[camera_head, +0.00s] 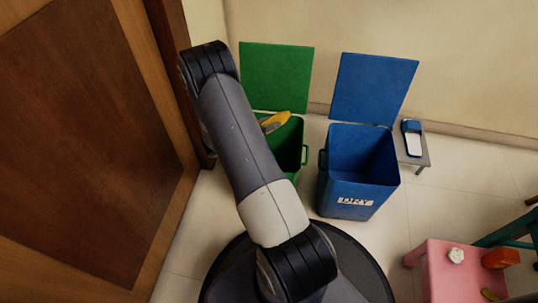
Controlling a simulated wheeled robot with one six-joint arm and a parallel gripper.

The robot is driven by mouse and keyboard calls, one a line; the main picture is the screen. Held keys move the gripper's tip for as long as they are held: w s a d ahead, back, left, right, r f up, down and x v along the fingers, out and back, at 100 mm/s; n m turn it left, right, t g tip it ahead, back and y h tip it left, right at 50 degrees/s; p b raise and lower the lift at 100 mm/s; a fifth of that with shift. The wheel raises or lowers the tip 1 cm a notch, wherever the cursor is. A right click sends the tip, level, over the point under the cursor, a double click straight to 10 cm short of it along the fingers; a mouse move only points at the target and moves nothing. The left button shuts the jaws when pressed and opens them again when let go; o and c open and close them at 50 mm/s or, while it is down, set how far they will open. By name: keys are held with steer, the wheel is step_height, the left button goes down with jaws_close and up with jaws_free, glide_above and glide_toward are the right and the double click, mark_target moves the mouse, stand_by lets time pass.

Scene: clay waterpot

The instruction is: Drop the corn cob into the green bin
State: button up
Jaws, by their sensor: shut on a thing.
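The yellow corn cob (276,121) sticks out from behind the right side of my arm, tilted, at the mouth of the green bin (291,147) near its back edge. The bin's green lid (276,76) stands open against the wall. My gripper is almost wholly hidden behind my arm; only a small greyish bit against the cob may be a fingertip. The cob appears held in it, above the opening. The cob's other end and the left part of the bin are hidden by my arm. I cannot tell the cob's exact height over the rim.
A blue bin (350,190) with a "DRY" label and open lid (373,87) stands just right of the green bin. A brown wooden door (85,140) is close on the left. A pink stool (450,275) with small items is at lower right. A small stand (415,155) holds a blue-and-white object.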

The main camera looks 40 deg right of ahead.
steer(key=shift+f+b, duration=1.15)
steer(key=shift+f, duration=0.65)
steer(key=o, duration=1.1)
steer(key=shift+a, duration=0.1)
steer(key=shift+p+v, duration=1.85)
steer(key=shift+v, duration=3.5)
